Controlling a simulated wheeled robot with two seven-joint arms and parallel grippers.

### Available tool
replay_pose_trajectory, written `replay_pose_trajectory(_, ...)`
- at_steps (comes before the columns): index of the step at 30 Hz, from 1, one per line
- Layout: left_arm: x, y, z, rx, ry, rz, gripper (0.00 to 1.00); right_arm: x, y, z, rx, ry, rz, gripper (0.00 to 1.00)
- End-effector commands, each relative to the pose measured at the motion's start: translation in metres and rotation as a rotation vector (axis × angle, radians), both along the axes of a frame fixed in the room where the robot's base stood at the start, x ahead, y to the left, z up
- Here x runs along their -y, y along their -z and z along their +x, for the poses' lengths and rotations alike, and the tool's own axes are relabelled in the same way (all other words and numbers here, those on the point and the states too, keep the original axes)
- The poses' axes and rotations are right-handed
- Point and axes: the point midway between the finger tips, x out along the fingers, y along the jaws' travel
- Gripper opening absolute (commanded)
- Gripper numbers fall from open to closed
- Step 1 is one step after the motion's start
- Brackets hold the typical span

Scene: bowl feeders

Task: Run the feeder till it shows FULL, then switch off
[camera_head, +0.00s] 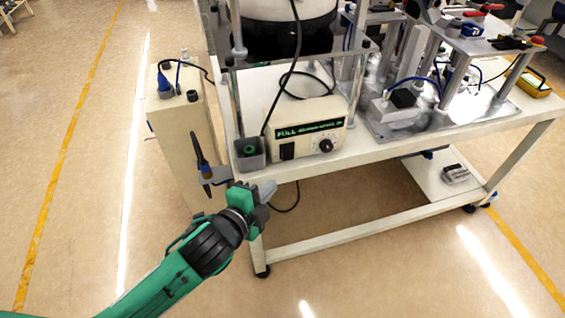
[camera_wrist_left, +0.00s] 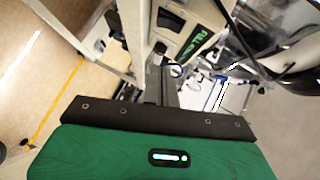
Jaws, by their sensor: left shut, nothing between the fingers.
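The feeder controller (camera_head: 309,130) is a cream box on the cart's front left edge. Its dark display (camera_head: 308,131) shows green text beginning with FULL. A black rocker switch (camera_head: 287,151) and a black round knob (camera_head: 326,146) sit on its front. In the left wrist view the controller's face shows the switch (camera_wrist_left: 171,20) and the green display (camera_wrist_left: 197,43). The feeder bowl (camera_head: 288,10) stands behind, cut off by the top edge. My left gripper (camera_head: 268,188) is shut and empty, below and left of the switch, apart from it. My right gripper is not visible.
A small grey box with a green button (camera_head: 250,152) stands left of the controller. A cream cabinet (camera_head: 182,130) with a black handle stands beside the cart. The floor in front is clear.

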Motion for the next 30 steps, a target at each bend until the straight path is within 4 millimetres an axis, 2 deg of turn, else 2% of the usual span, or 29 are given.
replay_pose_trajectory(13,0.043,0.023,0.077,-0.001,-0.001,-0.002,0.0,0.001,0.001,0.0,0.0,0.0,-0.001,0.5)
replay_pose_trajectory(18,0.034,0.032,0.099,-0.001,0.0,0.002,0.0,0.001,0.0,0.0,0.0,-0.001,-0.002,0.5)
replay_pose_trajectory(23,0.031,0.036,0.109,0.0,0.001,0.001,0.0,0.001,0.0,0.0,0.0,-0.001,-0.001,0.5)
replay_pose_trajectory(30,0.03,0.037,0.11,-0.001,0.001,0.0,0.0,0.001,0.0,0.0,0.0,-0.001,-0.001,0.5)
